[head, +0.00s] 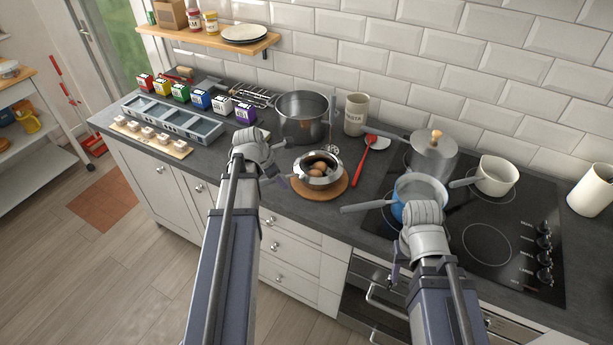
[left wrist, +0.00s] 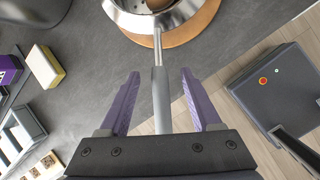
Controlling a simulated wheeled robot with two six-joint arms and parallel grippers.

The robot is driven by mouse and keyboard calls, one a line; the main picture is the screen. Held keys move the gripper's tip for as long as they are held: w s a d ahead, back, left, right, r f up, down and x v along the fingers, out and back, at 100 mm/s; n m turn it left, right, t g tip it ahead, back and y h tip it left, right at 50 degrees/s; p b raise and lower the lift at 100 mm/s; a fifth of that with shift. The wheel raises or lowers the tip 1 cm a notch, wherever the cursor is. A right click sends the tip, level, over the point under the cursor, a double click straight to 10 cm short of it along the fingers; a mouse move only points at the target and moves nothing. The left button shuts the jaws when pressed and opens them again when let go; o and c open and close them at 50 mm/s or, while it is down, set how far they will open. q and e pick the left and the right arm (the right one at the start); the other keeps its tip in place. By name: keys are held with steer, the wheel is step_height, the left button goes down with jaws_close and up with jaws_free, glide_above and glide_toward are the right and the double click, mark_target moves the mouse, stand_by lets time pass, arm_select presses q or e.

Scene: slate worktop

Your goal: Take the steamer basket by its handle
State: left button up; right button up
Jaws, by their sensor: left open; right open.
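The steamer basket (head: 322,182) is a shiny round metal vessel with brown eggs inside, on a round wooden board (head: 338,192). In the left wrist view, its rim (left wrist: 178,18) shows at the top, and its straight grey handle (left wrist: 158,70) points toward me. My left gripper (left wrist: 160,74) is open, with a purple finger on either side of the handle and gaps on both sides. In the head view, my left wrist hides most of that gripper and the handle. My right gripper (head: 396,268) is open and empty in front of the counter edge, mostly hidden by its wrist.
A large pot (head: 302,118) stands behind the basket. Pans (head: 421,187) and a lidded pot (head: 433,160) stand on the black hob (head: 487,245). A grey compartment tray (head: 170,118) is at the left.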

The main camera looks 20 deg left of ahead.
mark_target(298, 176)
arm_select(q)
steer(key=b+x, duration=0.3)
steer(key=x, duration=0.1)
steer(key=shift+a+f, duration=0.1)
steer(key=shift+f, duration=0.25)
steer(key=shift+r, duration=0.1)
jaws_close()
stand_by(1.0)
